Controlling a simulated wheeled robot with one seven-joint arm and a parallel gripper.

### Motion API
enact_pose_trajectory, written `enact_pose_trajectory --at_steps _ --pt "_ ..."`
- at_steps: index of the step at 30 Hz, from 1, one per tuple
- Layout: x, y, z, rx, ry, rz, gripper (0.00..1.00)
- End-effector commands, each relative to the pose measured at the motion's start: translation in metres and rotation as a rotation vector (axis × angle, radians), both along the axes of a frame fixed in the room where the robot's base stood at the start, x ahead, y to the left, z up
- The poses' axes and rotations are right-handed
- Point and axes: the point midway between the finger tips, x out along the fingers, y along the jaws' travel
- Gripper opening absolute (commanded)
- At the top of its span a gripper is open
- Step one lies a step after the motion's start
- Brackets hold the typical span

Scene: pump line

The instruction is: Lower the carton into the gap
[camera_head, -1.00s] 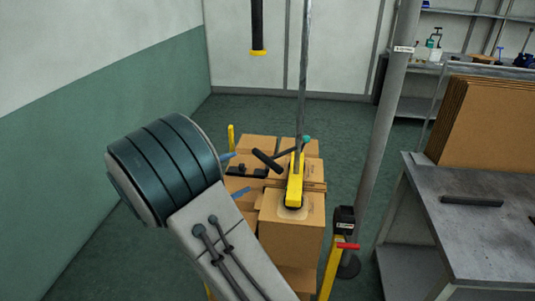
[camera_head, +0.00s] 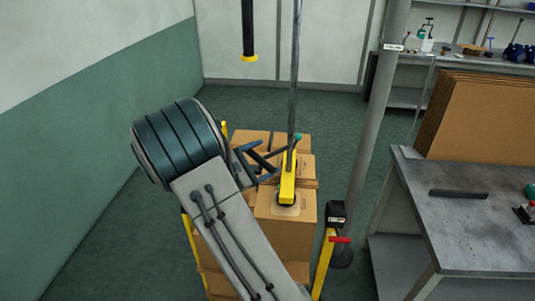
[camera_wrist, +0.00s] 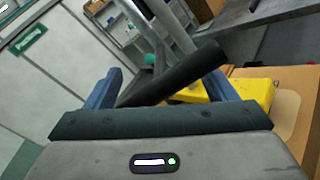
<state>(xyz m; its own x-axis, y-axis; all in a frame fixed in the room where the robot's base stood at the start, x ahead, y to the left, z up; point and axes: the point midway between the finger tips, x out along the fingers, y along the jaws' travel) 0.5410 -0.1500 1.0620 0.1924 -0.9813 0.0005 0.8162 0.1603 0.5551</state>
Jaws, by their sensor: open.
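A brown carton (camera_head: 287,232) hangs under or stands beneath a yellow lifter head (camera_head: 287,188) with a grey tube rising from it. I cannot tell whether the carton is clear of what lies below. My gripper (camera_head: 275,162) has blue fingers beside the lifter's dark handle. In the wrist view the gripper (camera_wrist: 164,78) is open, and the black handle (camera_wrist: 175,72) runs slantwise across the space between the fingers. I cannot tell whether they touch it. The yellow head (camera_wrist: 245,92) and a carton top (camera_wrist: 295,105) show at right. The gap is not clearly visible.
Other cartons (camera_head: 250,138) are stacked behind the front one. A yellow post with a red handle (camera_head: 340,239) and a grey pole (camera_head: 375,130) stand to the right. A grey bench (camera_head: 470,235) bears flat cardboard sheets (camera_head: 480,118). The floor at left is clear.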

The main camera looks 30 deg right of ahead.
Motion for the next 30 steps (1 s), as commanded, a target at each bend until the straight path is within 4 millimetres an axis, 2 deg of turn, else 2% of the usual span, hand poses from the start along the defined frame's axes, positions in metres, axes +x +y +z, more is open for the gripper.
enact_pose_trajectory --at_steps 6,14,15,18,21,26,30 --pt "0.003 -0.016 0.0 0.0 0.0 0.0 0.78" --pt "0.003 -0.017 0.0 0.001 0.0 0.001 0.78" --pt "0.003 -0.017 0.0 0.001 0.0 0.001 0.73" --pt "0.003 -0.017 0.0 0.0 0.0 0.0 0.45" --pt "0.003 -0.017 0.0 0.0 0.0 0.0 0.21" --pt "0.003 -0.017 -0.001 -0.001 0.003 0.0 0.21" --pt "0.003 -0.017 -0.01 0.0 0.006 0.001 0.21"
